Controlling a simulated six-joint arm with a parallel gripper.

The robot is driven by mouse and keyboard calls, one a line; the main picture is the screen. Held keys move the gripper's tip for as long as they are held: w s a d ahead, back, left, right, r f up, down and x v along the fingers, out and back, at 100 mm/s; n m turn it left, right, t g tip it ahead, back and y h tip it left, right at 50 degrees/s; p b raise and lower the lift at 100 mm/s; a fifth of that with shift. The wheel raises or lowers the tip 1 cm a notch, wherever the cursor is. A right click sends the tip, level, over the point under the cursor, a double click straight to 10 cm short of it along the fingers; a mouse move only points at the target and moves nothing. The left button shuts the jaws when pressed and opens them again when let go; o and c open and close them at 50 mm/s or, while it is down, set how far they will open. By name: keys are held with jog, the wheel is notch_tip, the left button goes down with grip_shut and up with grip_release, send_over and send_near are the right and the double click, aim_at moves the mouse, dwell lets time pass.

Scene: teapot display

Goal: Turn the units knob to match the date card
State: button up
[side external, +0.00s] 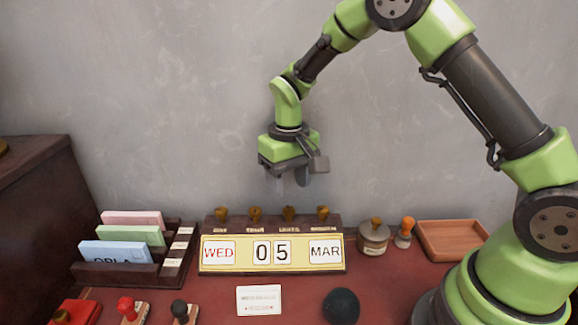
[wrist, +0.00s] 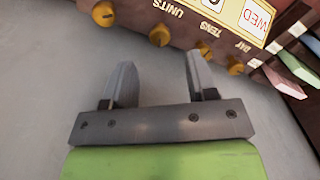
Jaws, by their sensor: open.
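The calendar block (side external: 272,272) shows WED, 05 and MAR in its windows, with brass knobs along its top. The units knob (side external: 289,213) is third from the left; it also shows in the wrist view (wrist: 159,35), beside the UNITS label. The date card (side external: 259,300) lies on the desk in front of the block, its print too small to read. My gripper (side external: 290,182) is open and empty above the units knob, fingers pointing down. In the wrist view my gripper (wrist: 159,65) has its fingers apart, the units knob beyond their gap, not touched.
The tens knob (side external: 255,214) and month knob (side external: 322,212) flank the units knob closely. A card rack (side external: 115,273) stands left. A round pot (side external: 373,238), a stamp (side external: 404,232) and a tray (side external: 480,240) stand right.

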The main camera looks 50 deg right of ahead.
jog(key=shift+r, duration=2.05)
jog(key=shift+r, duration=0.1)
jog(key=s+a+r+m+t+y, duration=0.2)
jog(key=s+r+t, duration=0.4)
jog(key=s+r, duration=0.95)
jog(key=m+g+h, duration=0.2)
jog(key=m+g, duration=0.3)
jog(key=g, duration=0.1)
send_over(289, 209)
notch_tip(289, 209, down, 16)
notch_tip(289, 209, down, 10)
jog(key=shift+r, duration=0.15)
